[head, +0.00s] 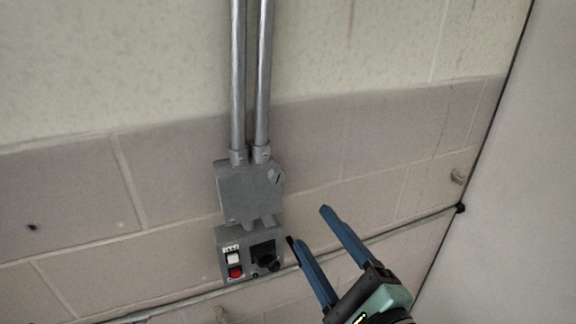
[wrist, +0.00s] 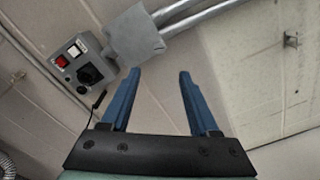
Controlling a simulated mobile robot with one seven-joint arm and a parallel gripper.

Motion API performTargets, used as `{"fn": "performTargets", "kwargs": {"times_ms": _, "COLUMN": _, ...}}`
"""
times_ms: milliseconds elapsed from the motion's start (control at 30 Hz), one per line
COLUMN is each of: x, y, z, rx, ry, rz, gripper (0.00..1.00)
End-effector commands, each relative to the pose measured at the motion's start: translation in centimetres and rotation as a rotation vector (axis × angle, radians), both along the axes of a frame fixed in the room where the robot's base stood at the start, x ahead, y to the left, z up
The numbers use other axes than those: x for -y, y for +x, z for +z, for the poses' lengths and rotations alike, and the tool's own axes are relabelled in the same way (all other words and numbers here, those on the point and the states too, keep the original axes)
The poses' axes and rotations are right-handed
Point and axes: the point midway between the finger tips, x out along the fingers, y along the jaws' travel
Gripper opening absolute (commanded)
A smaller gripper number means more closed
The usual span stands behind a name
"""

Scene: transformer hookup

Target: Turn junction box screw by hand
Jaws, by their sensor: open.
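The grey junction box (head: 248,192) is fixed to the wall below two conduits. A small dark slotted mark, seemingly the screw (head: 277,177), shows near its upper right corner. The box also shows at the top of the wrist view (wrist: 135,38), where I cannot make out the screw clearly. My gripper (head: 311,227) is open, its two blue fingers apart with nothing between them. It is to the lower right of the box in the head view, and apart from it. In the wrist view the fingertips (wrist: 158,75) point up toward the box's lower right.
A control box (head: 235,255) with a white button, a red button and a black knob (head: 267,257) hangs directly under the junction box. Two metal conduits (head: 250,80) rise above. A thin pipe (head: 400,227) runs along the wall. Wall right of the box is clear.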

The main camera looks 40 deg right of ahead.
Motion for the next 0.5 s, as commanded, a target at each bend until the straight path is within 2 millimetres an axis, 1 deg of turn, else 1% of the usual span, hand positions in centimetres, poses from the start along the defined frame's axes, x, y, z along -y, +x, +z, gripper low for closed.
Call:
{"fn": "performTargets", "kwargs": {"times_ms": 167, "x": 0.4, "y": 2.2, "z": 0.3, "rx": 0.003, "ry": 0.004, "rz": 0.004, "gripper": 0.61}}
{"fn": "performTargets", "kwargs": {"times_ms": 400, "x": 1.7, "y": 7.0, "z": 0.3, "rx": 0.001, "ry": 0.004, "rz": 0.004, "gripper": 0.61}}
{"fn": "performTargets", "kwargs": {"times_ms": 500, "x": 2.2, "y": 8.8, "z": 0.3, "rx": 0.001, "ry": 0.003, "rz": 0.002, "gripper": 0.61}}
